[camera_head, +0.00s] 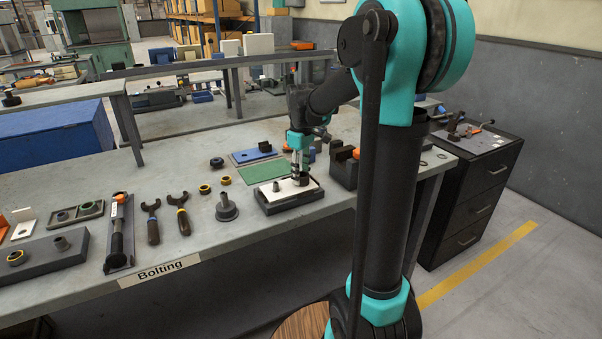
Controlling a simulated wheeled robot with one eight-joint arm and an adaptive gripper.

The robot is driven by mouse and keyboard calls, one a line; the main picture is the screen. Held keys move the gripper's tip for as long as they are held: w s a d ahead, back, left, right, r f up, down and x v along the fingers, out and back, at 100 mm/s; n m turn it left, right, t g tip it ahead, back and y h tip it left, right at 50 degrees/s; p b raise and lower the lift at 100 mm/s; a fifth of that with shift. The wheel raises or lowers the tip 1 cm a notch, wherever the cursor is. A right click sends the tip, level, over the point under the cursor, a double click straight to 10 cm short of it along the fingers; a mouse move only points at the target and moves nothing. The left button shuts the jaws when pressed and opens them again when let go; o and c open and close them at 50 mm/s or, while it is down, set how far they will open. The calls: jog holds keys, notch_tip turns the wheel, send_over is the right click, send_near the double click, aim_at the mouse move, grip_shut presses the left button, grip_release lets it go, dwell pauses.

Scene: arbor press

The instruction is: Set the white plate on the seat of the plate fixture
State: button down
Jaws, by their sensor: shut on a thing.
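The white plate (287,191) lies flat over the top of the dark plate fixture (293,205), near the table's front edge. A small grey post (276,186) stands up at the plate's left part. My gripper (299,174) points down at the plate's right part, with a dark round piece at its fingertips. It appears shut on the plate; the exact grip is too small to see. Whether the plate touches the seat all over cannot be told, as the seat is hidden under it.
A green mat (263,171) and a blue plate (252,156) lie behind the fixture. A dark block (343,172) stands close on its right. A grey flanged post (227,208) and two wrenches (178,212) are on the left.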

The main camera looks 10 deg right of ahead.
jog(key=c, duration=0.9)
grip_release()
notch_tip(320, 180, up, 12)
jog(key=s+d+f+m+t, duration=0.1)
jog(key=s+f+m, duration=0.2)
jog(key=s+f, duration=0.4)
jog(key=s+d+f+m+t, duration=0.1)
jog(key=s+f+m, duration=0.2)
jog(key=s+f, duration=0.4)
jog(key=s+d+f+m+t, duration=0.2)
jog(key=s+f+m, duration=0.1)
jog(key=s+f, duration=0.5)
notch_tip(320, 180, down, 2)
jog(key=shift+m, duration=0.3)
